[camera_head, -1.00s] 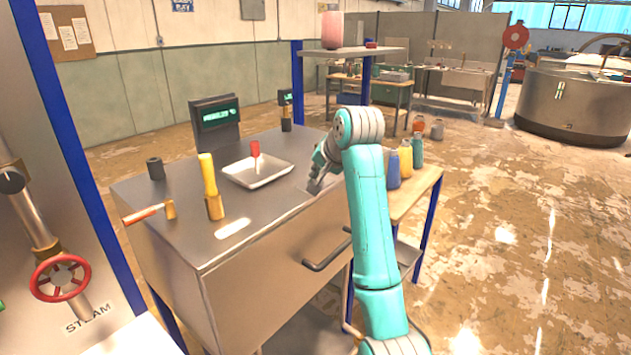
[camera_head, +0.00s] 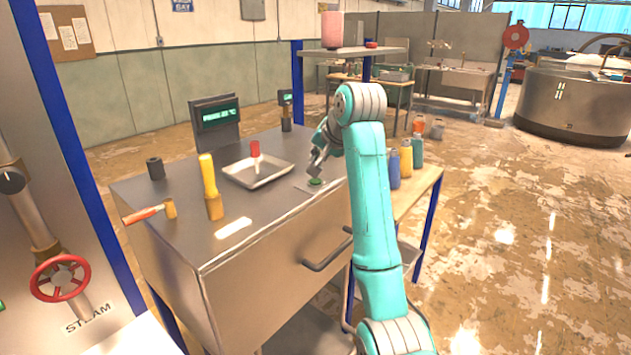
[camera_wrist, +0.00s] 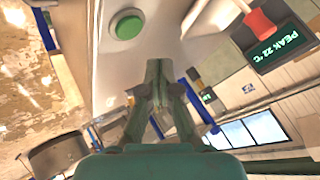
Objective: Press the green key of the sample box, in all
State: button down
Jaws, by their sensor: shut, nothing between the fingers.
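The green key (camera_head: 315,181) is a round button on a light plate, set in the top of the metal sample box (camera_head: 290,205) near its right edge. In the wrist view the green key (camera_wrist: 127,25) shows whole and uncovered, beyond the fingertips and a little to the left. My gripper (camera_head: 314,171) is shut and empty, just above the key in the head view, with a small gap that looks clear. In the wrist view my gripper (camera_wrist: 157,68) has its fingers together. A display (camera_head: 217,116) with green text stands at the box's back; in the wrist view the display (camera_wrist: 284,45) reads "PEAK 22 °C".
Several bottles (camera_head: 406,158) stand on a side table to the right.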

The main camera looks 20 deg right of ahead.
jog(key=shift+r, duration=1.1)
